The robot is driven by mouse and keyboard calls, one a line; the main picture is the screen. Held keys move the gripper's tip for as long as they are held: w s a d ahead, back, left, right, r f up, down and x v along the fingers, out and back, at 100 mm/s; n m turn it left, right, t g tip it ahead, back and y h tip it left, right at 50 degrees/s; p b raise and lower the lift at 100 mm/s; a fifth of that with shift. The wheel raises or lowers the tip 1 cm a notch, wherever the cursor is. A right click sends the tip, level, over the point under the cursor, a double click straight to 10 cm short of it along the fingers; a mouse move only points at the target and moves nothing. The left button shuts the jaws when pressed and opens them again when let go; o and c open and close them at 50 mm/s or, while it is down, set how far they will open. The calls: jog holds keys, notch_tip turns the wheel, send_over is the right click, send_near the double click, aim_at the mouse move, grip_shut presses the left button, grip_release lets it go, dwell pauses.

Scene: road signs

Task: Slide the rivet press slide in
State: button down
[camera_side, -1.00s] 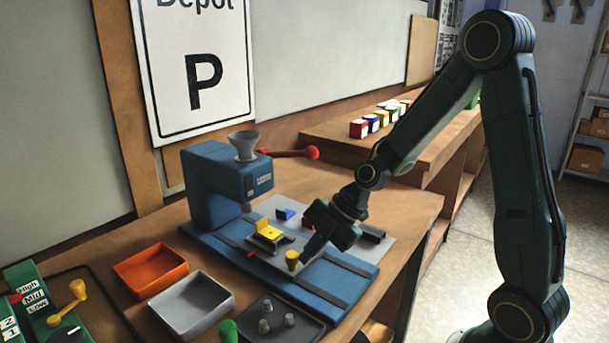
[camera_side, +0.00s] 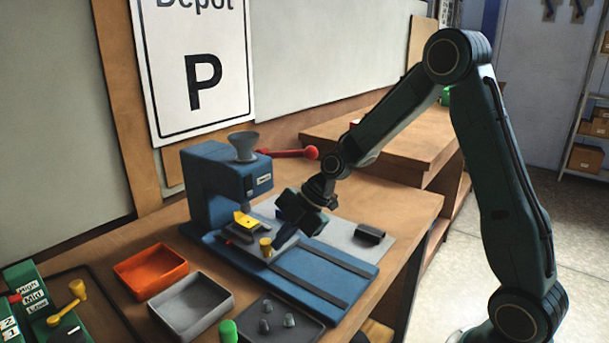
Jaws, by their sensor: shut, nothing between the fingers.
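The rivet press (camera_side: 215,185) is a blue machine with a grey funnel on top and a red-knobbed lever (camera_side: 311,152) on its right. Its slide (camera_side: 243,240) is a dark carriage on the blue rails of the base, close under the press head. A yellow part (camera_side: 243,219) sits on the slide, and a yellow knob (camera_side: 266,246) stands at its front. My gripper (camera_side: 277,246) is shut and empty, tilted down, with its tips right beside the yellow knob. I cannot tell whether they touch it.
An orange tray (camera_side: 150,292), a grey tray (camera_side: 183,328) and a dark tray with several grey pieces (camera_side: 289,320) stand at the front left. A black block (camera_side: 370,233) lies on the grey plate to the right. The front part of the rails (camera_side: 322,276) is clear.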

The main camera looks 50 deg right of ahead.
jog(key=shift+w, duration=0.1)
jog(key=shift+s+d, duration=0.1)
jog(key=shift+s, duration=0.35)
jog(key=s, duration=0.3)
jog(key=shift+d+r, duration=0.1)
jog(key=shift+d, duration=0.15)
jog(key=v, duration=1)
jog(key=shift+s, duration=0.2)
jog(key=shift+a, duration=0.1)
jog(key=s+a+r+m+h, duration=0.2)
jog(key=s+r+m, duration=0.1)
jog(key=s+m, duration=0.6)
jog(key=s+a+r+m+h, duration=0.2)
jog(key=s+r+m+h, duration=0.1)
jog(key=s+m, duration=0.6)
jog(key=shift+s+r+m+t, duration=0.35)
jog(key=shift+s+r, duration=0.2)
jog(key=shift+s, duration=0.45)
